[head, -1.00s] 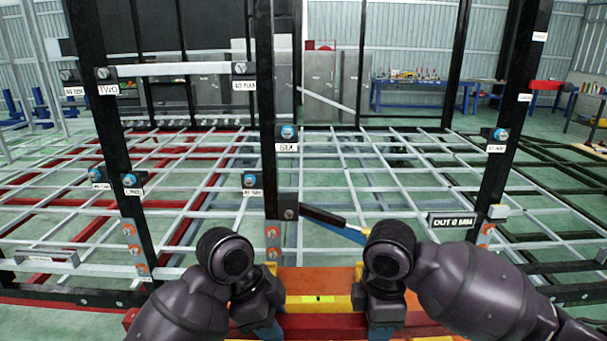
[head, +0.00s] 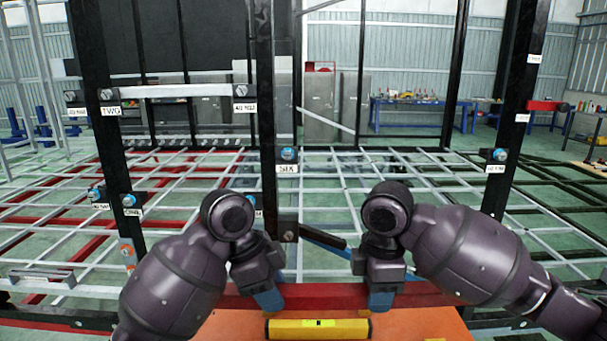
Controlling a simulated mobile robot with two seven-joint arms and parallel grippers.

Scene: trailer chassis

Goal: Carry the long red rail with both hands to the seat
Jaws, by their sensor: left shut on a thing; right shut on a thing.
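The long red rail (head: 325,296) runs left to right in front of me. My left gripper (head: 269,300) is shut on it left of its middle, and my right gripper (head: 381,300) is shut on it to the right. The rail looks about level, and its ends are partly hidden by my arms. Black uprights stand beyond it, with blue-capped bolts such as one on the middle upright (head: 288,154) and one on the right upright (head: 500,155). I cannot tell which fitting is the seat.
An orange surface (head: 420,325) with a yellow level (head: 320,328) on it lies just below the rail. A black-and-blue tool (head: 322,238) is near the middle upright. A grey crossbar (head: 175,91) spans the left uprights. A grey floor grid extends behind.

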